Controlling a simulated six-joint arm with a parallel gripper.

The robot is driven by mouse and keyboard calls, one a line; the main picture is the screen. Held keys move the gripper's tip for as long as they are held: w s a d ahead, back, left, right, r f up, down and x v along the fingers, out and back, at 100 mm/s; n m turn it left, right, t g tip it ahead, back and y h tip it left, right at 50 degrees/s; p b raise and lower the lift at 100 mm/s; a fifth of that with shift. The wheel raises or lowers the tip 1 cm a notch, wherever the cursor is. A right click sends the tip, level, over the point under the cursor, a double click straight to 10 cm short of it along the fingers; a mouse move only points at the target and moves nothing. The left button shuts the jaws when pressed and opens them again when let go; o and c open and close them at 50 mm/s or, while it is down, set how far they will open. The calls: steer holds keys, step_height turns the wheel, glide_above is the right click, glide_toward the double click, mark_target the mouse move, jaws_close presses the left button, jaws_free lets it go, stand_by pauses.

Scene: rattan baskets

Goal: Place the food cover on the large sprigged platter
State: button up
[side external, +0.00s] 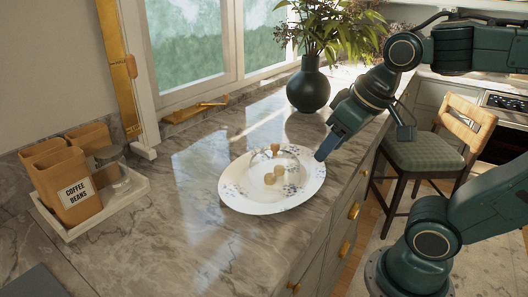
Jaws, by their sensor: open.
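The large sprigged platter (236,196) is white with blue sprigs and lies on the marble counter. A clear food cover with a small brown knob (275,148) appears to stand on the middle of the platter. Its glass outline is faint, so its exact rim is hard to trace. Small round tan pieces (269,179) show through or beside the glass on the platter. My gripper (322,156) is open and empty, close to the platter's upper right rim and apart from the knob. Its fingers point down and left.
A dark round vase (308,90) with leafy stems stands behind the platter, close to my arm. A white tray (92,215) with tan canisters (68,190) and a glass jar (112,170) sits at left. The counter's front edge runs right of the platter. Counter left of the platter is clear.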

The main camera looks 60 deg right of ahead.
steer(key=shift+s+a+f+n, duration=0.2)
steer(key=shift+s+n, duration=0.05)
steer(key=shift+s, duration=0.2)
steer(key=shift+s+a+f+n, duration=0.2)
steer(key=shift+s+a+f, duration=0.05)
steer(key=shift+s, duration=0.25)
steer(key=shift+s+a+f+n, duration=0.2)
steer(key=shift+s+n, duration=0.05)
steer(key=shift+s, duration=0.2)
